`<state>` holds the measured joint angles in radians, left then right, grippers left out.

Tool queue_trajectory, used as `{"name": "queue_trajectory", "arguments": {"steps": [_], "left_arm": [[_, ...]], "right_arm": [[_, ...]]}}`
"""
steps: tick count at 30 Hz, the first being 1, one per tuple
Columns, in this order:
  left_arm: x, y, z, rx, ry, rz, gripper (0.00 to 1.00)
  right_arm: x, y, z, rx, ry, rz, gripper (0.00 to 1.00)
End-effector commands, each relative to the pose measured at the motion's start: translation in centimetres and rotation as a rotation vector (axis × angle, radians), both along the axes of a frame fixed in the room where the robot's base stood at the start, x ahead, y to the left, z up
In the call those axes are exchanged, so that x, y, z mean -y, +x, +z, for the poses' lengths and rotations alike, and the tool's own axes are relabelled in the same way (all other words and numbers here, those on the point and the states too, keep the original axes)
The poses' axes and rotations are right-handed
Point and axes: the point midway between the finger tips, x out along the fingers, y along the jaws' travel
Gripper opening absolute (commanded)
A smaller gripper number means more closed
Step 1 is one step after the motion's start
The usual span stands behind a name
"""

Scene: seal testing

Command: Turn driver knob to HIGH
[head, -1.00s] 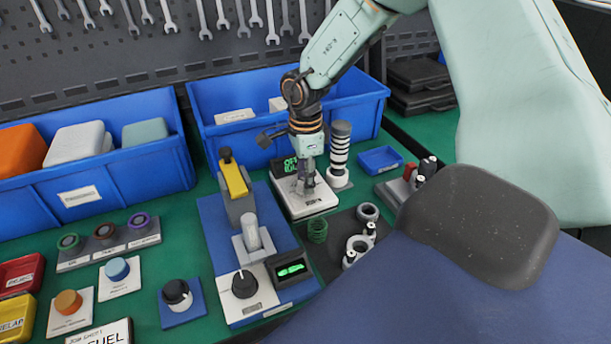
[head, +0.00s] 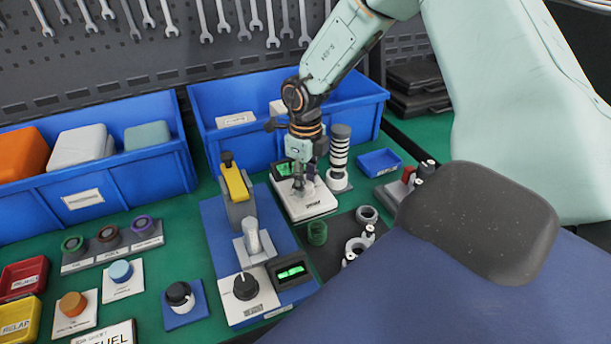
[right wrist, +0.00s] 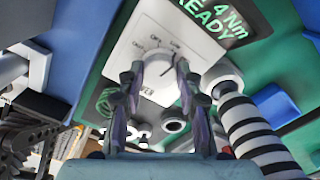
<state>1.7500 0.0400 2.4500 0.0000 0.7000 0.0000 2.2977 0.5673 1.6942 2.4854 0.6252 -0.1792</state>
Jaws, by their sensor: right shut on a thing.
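The driver unit (head: 312,208) is a white-topped box at the back of the bench, with a green-lit display (head: 284,169) at its rear. In the right wrist view the display (right wrist: 222,30) reads "4 Nm READY". The white driver knob (right wrist: 158,72) sits on the white panel (right wrist: 130,46) below it, with small labels around its upper side. My right gripper (head: 299,187) points down at the unit. In the right wrist view its fingers (right wrist: 157,74) close on both sides of the knob. The knob's exact setting is hard to read. My left gripper is out of view.
A black-and-white ringed post (head: 339,158) stands just right of my right gripper. A blue bin (head: 235,140) is behind it. A yellow-handled clamp (head: 235,180) is to its left. Rings and a green spring (head: 317,233) lie in front on a dark mat.

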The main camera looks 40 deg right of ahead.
Motion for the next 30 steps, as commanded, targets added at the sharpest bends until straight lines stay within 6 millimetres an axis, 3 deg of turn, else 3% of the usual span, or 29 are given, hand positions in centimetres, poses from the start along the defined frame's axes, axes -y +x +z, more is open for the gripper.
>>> {"name": "queue_trajectory", "arguments": {"steps": [30], "left_arm": [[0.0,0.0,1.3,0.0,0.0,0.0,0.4]], "right_arm": [[-0.1,-0.1,-0.1,-0.004,0.001,-0.944,0.03]]}}
